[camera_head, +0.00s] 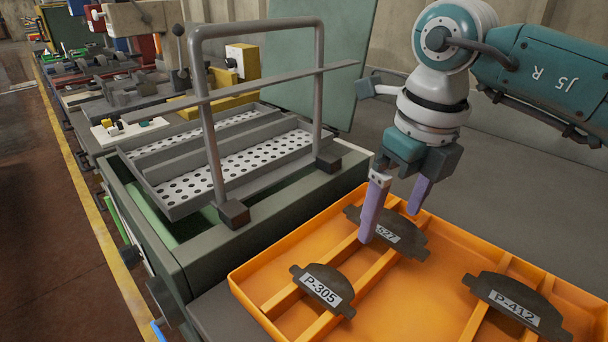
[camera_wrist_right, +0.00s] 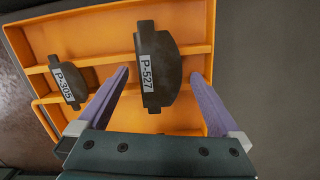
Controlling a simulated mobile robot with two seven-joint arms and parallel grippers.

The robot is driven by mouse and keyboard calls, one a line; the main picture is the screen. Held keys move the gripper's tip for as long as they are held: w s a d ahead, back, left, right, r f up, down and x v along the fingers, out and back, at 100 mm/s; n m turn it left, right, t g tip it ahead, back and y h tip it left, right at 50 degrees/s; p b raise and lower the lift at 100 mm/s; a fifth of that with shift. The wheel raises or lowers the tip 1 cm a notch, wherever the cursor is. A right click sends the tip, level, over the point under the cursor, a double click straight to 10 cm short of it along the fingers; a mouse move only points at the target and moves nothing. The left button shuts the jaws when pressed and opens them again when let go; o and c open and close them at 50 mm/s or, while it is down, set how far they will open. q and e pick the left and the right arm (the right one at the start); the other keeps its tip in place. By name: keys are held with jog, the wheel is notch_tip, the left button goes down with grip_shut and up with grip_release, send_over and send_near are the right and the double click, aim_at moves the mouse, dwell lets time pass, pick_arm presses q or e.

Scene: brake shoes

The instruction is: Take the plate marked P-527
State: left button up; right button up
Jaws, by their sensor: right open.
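The plate marked P-527 (camera_head: 412,238) is a dark brake plate with a white label, lying on the ribs of the orange tray (camera_head: 262,264). My right gripper (camera_head: 394,217) is open just above it, and one purple finger hides part of its label in the head view. In the right wrist view the P-527 plate (camera_wrist_right: 164,70) lies between the two open fingers of the right gripper (camera_wrist_right: 160,82), with a gap on each side. It is not gripped. My left gripper is not in view.
Plates P-305 (camera_head: 323,289) and P-412 (camera_head: 517,302) also lie on the tray; P-305 (camera_wrist_right: 70,85) is left of the fingers in the wrist view. A grey perforated basket (camera_head: 250,165) with a tall handle stands left of the tray. Grey bench surface is clear behind the tray.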

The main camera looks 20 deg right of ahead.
jog(key=shift+c, duration=0.2)
jog(key=c, duration=1.5)
grip_shut()
jog(key=shift+r, duration=0.1)
